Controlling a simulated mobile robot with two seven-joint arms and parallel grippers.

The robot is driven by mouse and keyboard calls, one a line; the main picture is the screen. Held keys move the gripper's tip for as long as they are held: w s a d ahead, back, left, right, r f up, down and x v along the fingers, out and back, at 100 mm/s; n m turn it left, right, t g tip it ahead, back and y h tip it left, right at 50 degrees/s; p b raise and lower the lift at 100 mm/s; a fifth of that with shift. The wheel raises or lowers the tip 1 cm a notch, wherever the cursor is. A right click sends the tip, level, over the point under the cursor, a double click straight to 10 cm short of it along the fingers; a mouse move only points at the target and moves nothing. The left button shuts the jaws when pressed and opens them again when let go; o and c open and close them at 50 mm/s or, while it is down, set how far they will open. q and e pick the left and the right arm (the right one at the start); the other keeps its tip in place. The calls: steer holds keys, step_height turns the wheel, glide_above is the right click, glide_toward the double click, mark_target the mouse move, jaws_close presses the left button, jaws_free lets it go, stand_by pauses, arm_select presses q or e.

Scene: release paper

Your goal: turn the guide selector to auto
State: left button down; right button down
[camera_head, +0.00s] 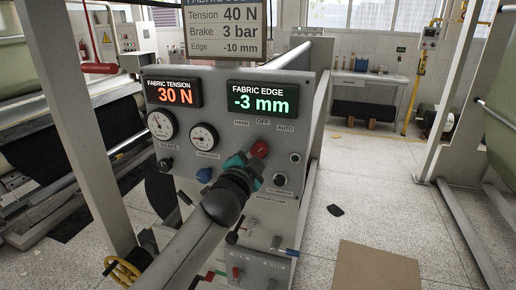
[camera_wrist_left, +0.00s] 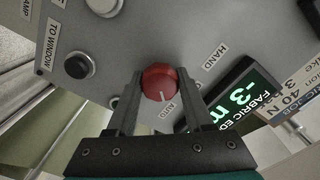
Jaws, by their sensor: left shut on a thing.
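The guide selector is a red round knob (camera_head: 259,149) on the grey control panel (camera_head: 225,120), below the HAND, OFF and AUTO labels. It also shows in the left wrist view (camera_wrist_left: 160,80), between my finger pads. Its white line points down in that view, towards a partly covered label that looks like AUTO (camera_wrist_left: 168,108). My left gripper (camera_head: 254,156) is shut on the knob, with one finger on each side in the left wrist view (camera_wrist_left: 158,88). My right gripper is not in view.
The fabric edge display (camera_head: 262,97) reads -3 mm and the tension display (camera_head: 173,93) 30 N. A sign (camera_head: 224,28) above lists 40 N, 3 bar, -10 mm. A brown board (camera_head: 375,268) lies at the lower right.

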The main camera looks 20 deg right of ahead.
arm_select(q)
steer(key=shift+m, duration=0.3)
steer(key=shift+c, duration=1.4)
jaws_free()
steer(key=shift+s, duration=0.1)
steer(key=b+v, duration=0.1)
steer(key=v, duration=1.4)
steer(key=shift+a, duration=0.15)
